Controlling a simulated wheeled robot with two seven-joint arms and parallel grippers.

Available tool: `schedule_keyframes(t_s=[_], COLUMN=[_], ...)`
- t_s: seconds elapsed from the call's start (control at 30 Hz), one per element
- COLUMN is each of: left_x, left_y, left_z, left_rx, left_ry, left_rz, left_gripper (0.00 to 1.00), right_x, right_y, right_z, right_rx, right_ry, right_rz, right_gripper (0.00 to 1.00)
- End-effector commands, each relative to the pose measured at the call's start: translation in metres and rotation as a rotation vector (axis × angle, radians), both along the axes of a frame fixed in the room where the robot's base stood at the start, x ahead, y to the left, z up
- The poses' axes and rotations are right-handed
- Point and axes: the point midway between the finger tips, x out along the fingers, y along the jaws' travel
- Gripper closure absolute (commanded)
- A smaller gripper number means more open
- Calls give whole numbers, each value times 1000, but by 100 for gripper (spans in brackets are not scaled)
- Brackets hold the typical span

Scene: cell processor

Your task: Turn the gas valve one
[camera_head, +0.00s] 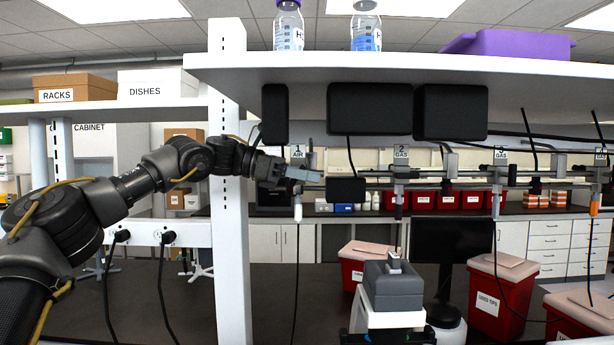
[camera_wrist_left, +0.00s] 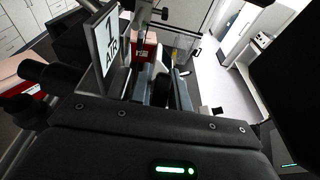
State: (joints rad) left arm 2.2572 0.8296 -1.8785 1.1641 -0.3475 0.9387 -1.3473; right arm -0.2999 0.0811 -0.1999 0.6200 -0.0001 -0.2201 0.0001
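A white sign reading "1 AIR" (camera_head: 298,152) marks the first valve on the rail under the shelf. The same sign (camera_wrist_left: 107,40) is large and tilted in the left wrist view. My left gripper (camera_head: 303,174) reaches in from the left and is level with the rail, just below this sign. In the left wrist view its fingers (camera_wrist_left: 162,88) point forward beside the sign. The valve handle is not clearly seen behind the gripper, so I cannot tell whether the fingers touch it. The finger gap is also unclear. My right gripper is not in view.
More valves follow to the right, with a sign reading "2 GAS" (camera_head: 402,152). Black boxes (camera_head: 370,108) hang under the white shelf (camera_head: 440,68), close above the gripper. A white post (camera_head: 231,250) stands beside my left forearm. Red bins (camera_head: 490,300) stand below right.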

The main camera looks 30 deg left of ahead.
Motion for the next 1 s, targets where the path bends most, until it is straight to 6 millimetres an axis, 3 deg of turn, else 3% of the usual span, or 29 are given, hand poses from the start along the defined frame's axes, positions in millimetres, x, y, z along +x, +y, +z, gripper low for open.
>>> schedule_keyframes(t_s=[0.37, 0.8, 1.0], left_x=[-2, -35, -43], left_y=[4, 73, 91], left_z=[0, 17, 23], left_rx=[0, -1, 0], left_ry=[-1, -1, 0], left_rz=[0, 2, 0], left_gripper=[77, 77, 77], right_x=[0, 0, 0], right_y=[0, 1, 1], right_z=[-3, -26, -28], right_rx=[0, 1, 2], right_ry=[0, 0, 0], right_rz=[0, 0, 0], right_gripper=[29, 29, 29])
